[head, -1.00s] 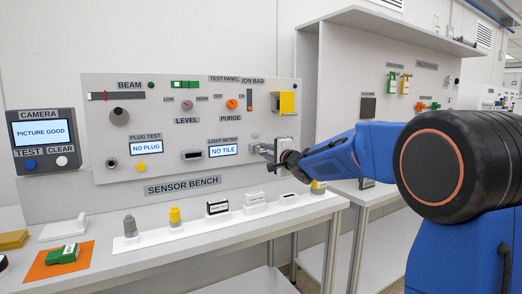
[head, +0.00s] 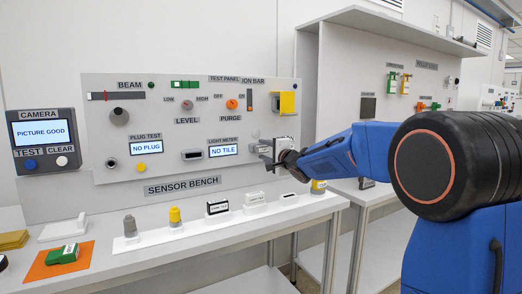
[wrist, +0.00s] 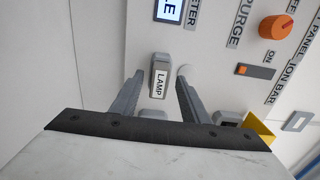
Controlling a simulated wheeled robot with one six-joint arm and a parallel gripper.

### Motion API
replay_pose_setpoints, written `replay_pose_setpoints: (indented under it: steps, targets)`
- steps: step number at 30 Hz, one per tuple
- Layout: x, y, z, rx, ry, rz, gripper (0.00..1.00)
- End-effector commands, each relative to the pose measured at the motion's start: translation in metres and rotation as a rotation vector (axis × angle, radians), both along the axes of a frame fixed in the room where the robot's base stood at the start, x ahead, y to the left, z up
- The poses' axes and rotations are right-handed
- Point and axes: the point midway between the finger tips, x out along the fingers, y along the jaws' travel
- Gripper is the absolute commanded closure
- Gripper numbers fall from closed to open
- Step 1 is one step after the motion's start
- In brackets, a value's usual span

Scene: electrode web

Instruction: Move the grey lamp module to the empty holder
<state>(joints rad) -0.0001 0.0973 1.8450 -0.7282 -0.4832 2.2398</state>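The grey lamp module (wrist: 158,82), with a white LAMP label, shows in the wrist view against the test panel. My gripper (wrist: 160,78) is open, with one finger on each side of it and a visible gap to both. The depth between fingertips and module is hard to tell.
A yellow cover (head: 287,103) juts from the panel above my gripper. On the bench below stand several parts, including a yellow-topped plug (head: 175,214) and a white slotted block (head: 288,198). An orange PURGE knob (wrist: 275,27) sticks out of the panel.

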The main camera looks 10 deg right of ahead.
Motion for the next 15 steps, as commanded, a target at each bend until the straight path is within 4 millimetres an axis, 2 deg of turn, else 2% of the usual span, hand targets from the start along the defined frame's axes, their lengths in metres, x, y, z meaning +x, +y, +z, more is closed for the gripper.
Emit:
replay_pose_setpoints:
  steps: [8,15]
  targets:
    - [-0.003,-0.001,0.0,0.0,0.001,-0.001,0.59]
    - [-0.017,-0.006,0.0,0.0,0.001,-0.001,0.59]
